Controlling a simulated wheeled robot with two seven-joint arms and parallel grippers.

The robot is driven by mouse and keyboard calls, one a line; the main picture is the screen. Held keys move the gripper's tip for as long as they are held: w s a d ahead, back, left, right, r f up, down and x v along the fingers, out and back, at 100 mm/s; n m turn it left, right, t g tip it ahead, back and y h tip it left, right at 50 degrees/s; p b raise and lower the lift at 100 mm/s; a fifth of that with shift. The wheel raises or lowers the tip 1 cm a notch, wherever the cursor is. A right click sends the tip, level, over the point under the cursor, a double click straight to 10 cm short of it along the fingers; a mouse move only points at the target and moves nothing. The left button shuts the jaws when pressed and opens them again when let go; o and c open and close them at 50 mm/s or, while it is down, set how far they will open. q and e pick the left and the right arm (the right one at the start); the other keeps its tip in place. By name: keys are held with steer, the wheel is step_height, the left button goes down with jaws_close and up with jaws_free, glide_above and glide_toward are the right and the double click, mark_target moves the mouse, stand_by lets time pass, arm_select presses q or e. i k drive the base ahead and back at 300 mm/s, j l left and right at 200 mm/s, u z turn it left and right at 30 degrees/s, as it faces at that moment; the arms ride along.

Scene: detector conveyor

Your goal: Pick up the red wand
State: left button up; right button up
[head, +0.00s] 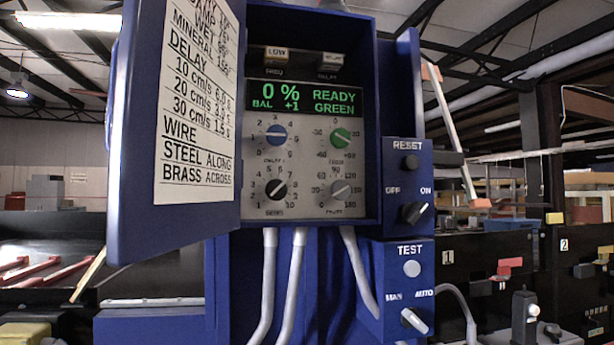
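No object is clearly recognisable as the red wand. Red bars (52,277) lie on a dark surface at the far left; I cannot tell whether one of them is the wand. Neither of my grippers is in view. The blue detector control box (385,105) fills the middle, its door (142,215) swung open to the left. Its display (305,100) reads 0 %, BAL +1, READY GREEN. Below it are blue, green, black and grey dials.
A RESET box (400,160) with an OFF/ON knob and a TEST box (400,250) with a MAN/AUTO switch sit right of the cabinet. Black bins marked 1 (465,270) and 2 (575,270) stand at the right. Grey cables (295,285) hang below the cabinet.

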mark_target(38, 282)
steer(key=u, duration=1.5)
